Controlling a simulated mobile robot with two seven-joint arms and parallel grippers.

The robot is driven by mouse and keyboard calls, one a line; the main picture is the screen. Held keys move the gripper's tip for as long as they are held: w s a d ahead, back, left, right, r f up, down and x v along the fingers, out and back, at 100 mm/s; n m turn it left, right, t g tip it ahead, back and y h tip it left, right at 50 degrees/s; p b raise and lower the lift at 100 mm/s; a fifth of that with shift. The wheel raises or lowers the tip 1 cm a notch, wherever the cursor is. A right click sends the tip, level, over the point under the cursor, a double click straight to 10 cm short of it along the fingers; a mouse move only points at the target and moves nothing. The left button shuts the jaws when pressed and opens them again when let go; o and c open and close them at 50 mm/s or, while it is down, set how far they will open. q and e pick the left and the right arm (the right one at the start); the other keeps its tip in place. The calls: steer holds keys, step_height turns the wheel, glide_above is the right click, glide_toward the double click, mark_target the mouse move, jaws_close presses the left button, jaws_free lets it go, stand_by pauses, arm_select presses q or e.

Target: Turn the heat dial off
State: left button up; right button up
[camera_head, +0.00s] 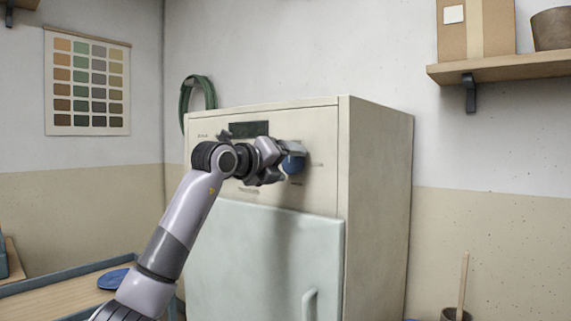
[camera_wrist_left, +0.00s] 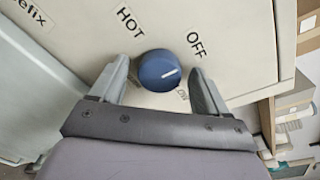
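The heat dial (camera_wrist_left: 157,72) is a round blue knob on the cabinet's front panel; it also shows in the head view (camera_head: 293,165), partly hidden by my gripper. In the left wrist view its white mark points right and slightly up, between the OFF label (camera_wrist_left: 196,44) and a lower, partly hidden label (camera_wrist_left: 183,95). The HOT label (camera_wrist_left: 130,21) is at the dial's upper left. My left gripper (camera_head: 278,160) is open at the dial, with one finger on each side and visible gaps to the knob. My right gripper is not in view.
The cream cabinet (camera_head: 376,200) has a pale green door (camera_head: 255,255) with a handle below the panel. A dark display (camera_head: 249,129) is above the gripper. A wooden shelf (camera_head: 505,67) is at upper right, and a table (camera_head: 65,296) at lower left.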

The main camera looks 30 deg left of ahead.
arm_select(q)
steer(key=shift+s, duration=0.1)
steer(key=s+b, duration=0.1)
steer(key=s, duration=0.6)
steer(key=shift+a+r+b, duration=0.3)
steer(key=shift+b, duration=0.05)
